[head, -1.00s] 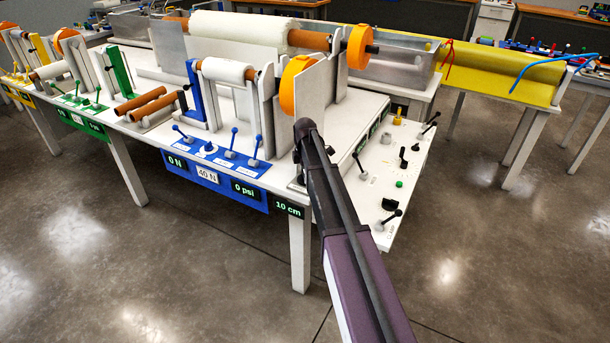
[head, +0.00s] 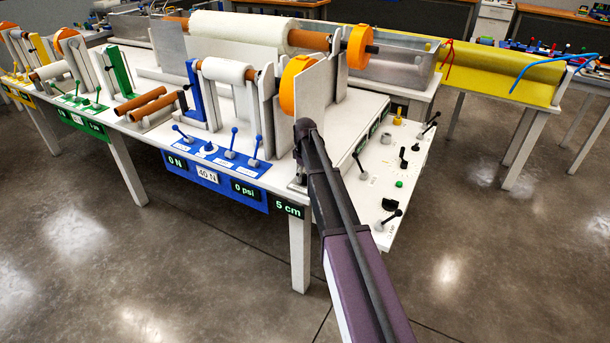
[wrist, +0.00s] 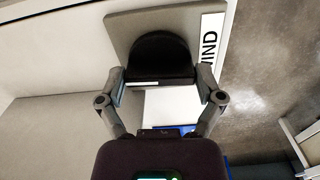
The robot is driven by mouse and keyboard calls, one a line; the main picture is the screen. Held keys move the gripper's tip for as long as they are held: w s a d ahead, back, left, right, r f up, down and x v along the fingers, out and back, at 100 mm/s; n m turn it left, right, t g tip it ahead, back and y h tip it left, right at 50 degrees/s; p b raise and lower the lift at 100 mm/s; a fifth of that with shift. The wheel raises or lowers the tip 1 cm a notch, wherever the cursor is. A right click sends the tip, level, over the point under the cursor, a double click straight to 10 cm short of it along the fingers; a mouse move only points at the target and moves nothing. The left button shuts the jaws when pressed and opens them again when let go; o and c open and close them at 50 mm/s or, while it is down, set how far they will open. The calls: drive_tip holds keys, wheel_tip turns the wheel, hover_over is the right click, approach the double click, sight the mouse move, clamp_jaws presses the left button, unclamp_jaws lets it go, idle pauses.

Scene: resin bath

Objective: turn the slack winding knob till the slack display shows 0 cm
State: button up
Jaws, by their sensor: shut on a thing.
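The slack display (head: 289,209) on the near corner of the table reads 5 cm in the head view. In the wrist view a black rounded knob (wrist: 155,52) sits on a grey plate beside a white label (wrist: 209,45) on which "WIND" can be read. My gripper (wrist: 160,82) is shut on this knob, with one finger at each side of it. In the head view my arm hides the knob and most of the gripper.
A blue panel (head: 215,184) with levers and displays of 0 N, 40 N and 0 psi is left of the slack display. White and orange rollers stand behind. More levers and knobs stand on the white tabletop (head: 362,208) to the right. The floor in front is clear.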

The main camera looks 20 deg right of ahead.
drive_tip(key=shift+m, duration=1.8)
drive_tip(key=o, duration=0.9)
drive_tip(key=shift+c, duration=0.2)
drive_tip(key=shift+n, duration=0.4)
